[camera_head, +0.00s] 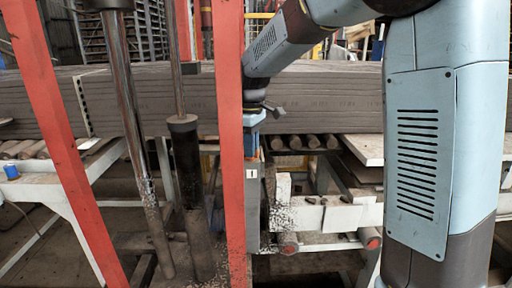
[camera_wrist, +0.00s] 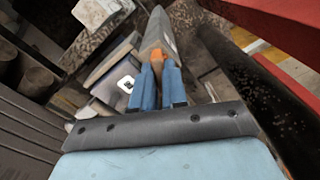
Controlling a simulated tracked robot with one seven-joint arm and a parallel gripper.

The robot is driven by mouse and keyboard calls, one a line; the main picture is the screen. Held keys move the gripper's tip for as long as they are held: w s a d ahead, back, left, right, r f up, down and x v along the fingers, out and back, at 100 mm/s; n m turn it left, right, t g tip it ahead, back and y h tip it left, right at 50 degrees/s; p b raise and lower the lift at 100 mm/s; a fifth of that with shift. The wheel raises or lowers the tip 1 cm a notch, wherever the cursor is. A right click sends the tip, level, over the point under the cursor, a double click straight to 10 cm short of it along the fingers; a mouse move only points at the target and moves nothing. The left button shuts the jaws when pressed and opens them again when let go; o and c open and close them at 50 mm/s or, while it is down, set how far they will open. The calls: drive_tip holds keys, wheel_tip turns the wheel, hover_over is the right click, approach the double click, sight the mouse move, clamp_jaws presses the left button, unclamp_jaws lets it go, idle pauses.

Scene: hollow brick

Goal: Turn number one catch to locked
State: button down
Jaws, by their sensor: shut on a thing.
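An orange catch piece (camera_wrist: 157,59) shows in the wrist view at the tips of the two blue fingers of my gripper (camera_wrist: 159,80). The fingers are close together and shut on it. A grey pointed metal part stretches away beyond it. A white label with a black mark (camera_wrist: 127,84) sits just left of the fingers. In the head view my gripper (camera_head: 252,146) points down beside the red post, above a grey upright with a white label marked 1 (camera_head: 252,173). The catch is hidden there, and I cannot tell its turned position.
A red post (camera_head: 230,120) stands close to the left of my gripper, and another red post (camera_head: 60,130) stands further left. Dark cylinders (camera_head: 185,165) stand between them. A long grey brick-like block (camera_head: 325,98) lies on rollers behind.

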drive_tip(key=m, duration=0.6)
drive_tip(key=shift+a+r, duration=0.1)
drive_tip(key=shift+a, duration=0.05)
drive_tip(key=m, duration=0.6)
drive_tip(key=shift+m, duration=0.3)
drive_tip(key=c, duration=1.2)
unclamp_jaws()
drive_tip(key=shift+o, duration=0.2)
wheel_tip(320, 180, up, 14)
drive_tip(key=shift+f, duration=0.2)
